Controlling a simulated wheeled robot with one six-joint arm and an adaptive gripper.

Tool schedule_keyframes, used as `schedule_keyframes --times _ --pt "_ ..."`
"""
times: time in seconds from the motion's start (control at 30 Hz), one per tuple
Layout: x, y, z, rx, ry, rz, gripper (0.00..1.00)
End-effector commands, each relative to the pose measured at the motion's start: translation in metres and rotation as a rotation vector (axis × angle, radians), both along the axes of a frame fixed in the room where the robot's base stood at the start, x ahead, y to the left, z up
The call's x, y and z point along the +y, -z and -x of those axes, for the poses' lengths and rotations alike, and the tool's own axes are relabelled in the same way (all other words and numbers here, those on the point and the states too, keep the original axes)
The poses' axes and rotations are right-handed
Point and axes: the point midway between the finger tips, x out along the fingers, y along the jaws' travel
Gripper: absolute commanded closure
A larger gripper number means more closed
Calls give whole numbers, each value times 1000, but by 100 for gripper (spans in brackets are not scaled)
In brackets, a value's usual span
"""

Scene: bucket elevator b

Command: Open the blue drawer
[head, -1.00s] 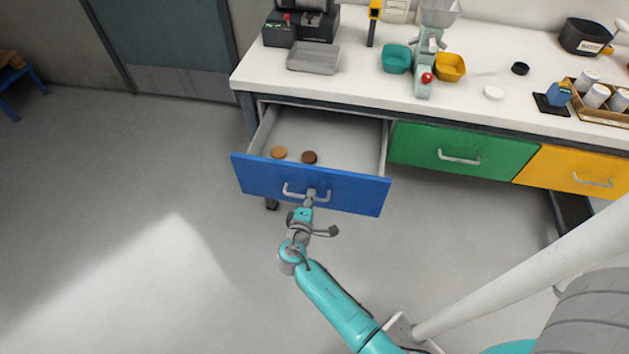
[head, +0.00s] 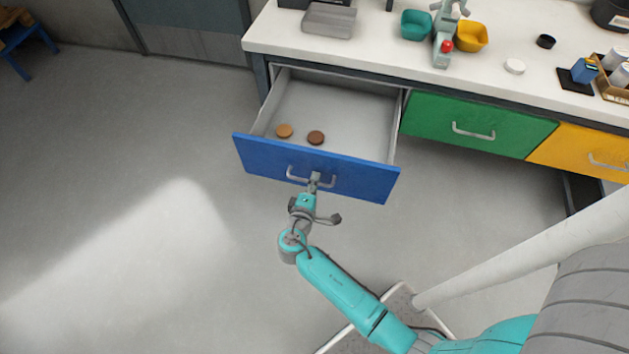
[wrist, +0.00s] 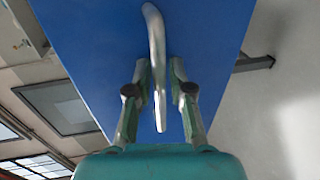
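The blue drawer (head: 350,177) is pulled out from under the left end of the white-topped bench, its inside in view. Two small discs lie in it, one tan (head: 284,131) and one dark brown (head: 316,138). Its grey bar handle (head: 294,176) is on the front panel. My gripper (head: 315,183) is at the right part of this handle. In the wrist view, the two fingers (wrist: 159,66) stand on either side of the handle bar (wrist: 155,40), close against it. The exact contact is hard to see.
A green drawer (head: 475,125) and a yellow drawer (head: 580,150) are shut to the right. The bench top (head: 385,55) carries a teal bowl (head: 416,24), a yellow bowl (head: 471,36) and other items. The floor left of my arm is clear.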

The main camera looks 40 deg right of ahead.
Motion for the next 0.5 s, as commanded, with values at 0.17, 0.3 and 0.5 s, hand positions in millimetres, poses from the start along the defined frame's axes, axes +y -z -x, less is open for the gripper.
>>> schedule_keyframes --times 0.17,0.3,0.5 --pt "0 0 0 0 1 1 63" --pt "0 0 0 0 1 1 63" --pt "10 -3 7 -1 -2 1 63"
